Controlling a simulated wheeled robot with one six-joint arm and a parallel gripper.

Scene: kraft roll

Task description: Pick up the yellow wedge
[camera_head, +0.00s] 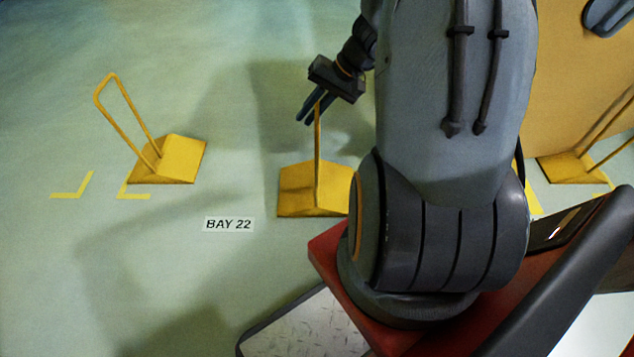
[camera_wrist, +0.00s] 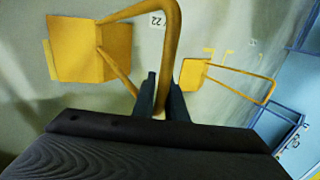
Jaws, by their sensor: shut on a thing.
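A yellow wedge (camera_head: 308,190) with a tall loop handle stands in the middle of the head view, partly hidden by my arm. My gripper (camera_head: 305,116) is at the top of its handle. In the wrist view the fingers (camera_wrist: 161,97) are shut on the handle bar, and the wedge's plate (camera_wrist: 75,50) shows at upper left. The wedge looks level; I cannot tell whether it touches the floor. A second yellow wedge (camera_head: 178,160) with its handle tilted left sits on the floor to the left. A third (camera_head: 570,168) is at the far right.
A "BAY 22" label (camera_head: 229,224) lies on the green floor left of the held wedge. Yellow corner marks (camera_head: 75,192) lie near the left wedge. A tan surface (camera_head: 575,80) fills the upper right.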

